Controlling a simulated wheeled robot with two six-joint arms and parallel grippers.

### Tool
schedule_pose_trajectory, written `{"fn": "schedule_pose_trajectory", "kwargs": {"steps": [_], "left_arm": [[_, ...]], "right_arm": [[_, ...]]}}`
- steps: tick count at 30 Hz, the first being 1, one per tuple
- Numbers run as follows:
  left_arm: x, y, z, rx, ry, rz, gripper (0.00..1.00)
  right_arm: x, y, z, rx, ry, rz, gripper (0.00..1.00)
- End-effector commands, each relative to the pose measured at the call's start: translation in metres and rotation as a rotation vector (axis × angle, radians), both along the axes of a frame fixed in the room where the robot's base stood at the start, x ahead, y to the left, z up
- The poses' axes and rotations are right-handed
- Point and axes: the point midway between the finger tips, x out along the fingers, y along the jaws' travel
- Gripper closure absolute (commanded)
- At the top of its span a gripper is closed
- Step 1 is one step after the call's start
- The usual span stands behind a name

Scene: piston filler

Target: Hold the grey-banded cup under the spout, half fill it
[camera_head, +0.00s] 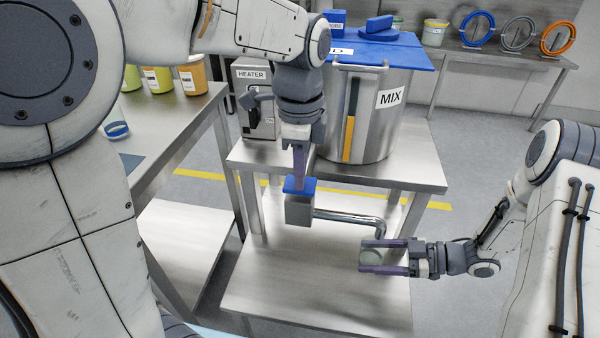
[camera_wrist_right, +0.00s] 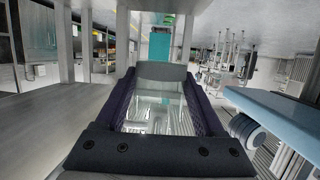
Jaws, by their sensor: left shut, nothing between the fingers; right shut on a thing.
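My right gripper (camera_head: 384,257) is shut on a small cup (camera_head: 372,256) at the right edge of the lower steel shelf. In the right wrist view the cup is clear (camera_wrist_right: 157,110), with a dark grey band (camera_wrist_right: 161,71), between the purple fingers. The chrome spout (camera_head: 345,217) runs right from a grey valve block (camera_head: 298,211) and bends down at its end, just above the cup. Exact alignment and any fill in the cup are unclear. My left gripper (camera_head: 299,176) points down, shut and empty, at the blue cap (camera_head: 296,185) on the block; it seems to touch it.
The steel MIX tank (camera_head: 370,120) with a blue lid stands on the upper shelf, beside the HEATER box (camera_head: 255,105). A side table (camera_head: 170,125) at left holds several cups and a blue ring (camera_head: 116,130). A back table holds several coloured rings. The lower shelf (camera_head: 290,285) is otherwise clear.

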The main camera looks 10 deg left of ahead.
Motion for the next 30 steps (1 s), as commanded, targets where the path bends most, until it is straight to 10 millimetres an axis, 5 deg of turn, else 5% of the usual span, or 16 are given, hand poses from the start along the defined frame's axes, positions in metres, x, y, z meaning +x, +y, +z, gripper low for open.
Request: {"fn": "schedule_pose_trajectory", "kwargs": {"steps": [30], "left_arm": [[-0.001, 0.000, -0.023, 0.002, 0.009, 0.000, 1.00]], "right_arm": [[0.000, 0.000, -0.001, 0.000, 0.000, 0.000, 0.84]]}}
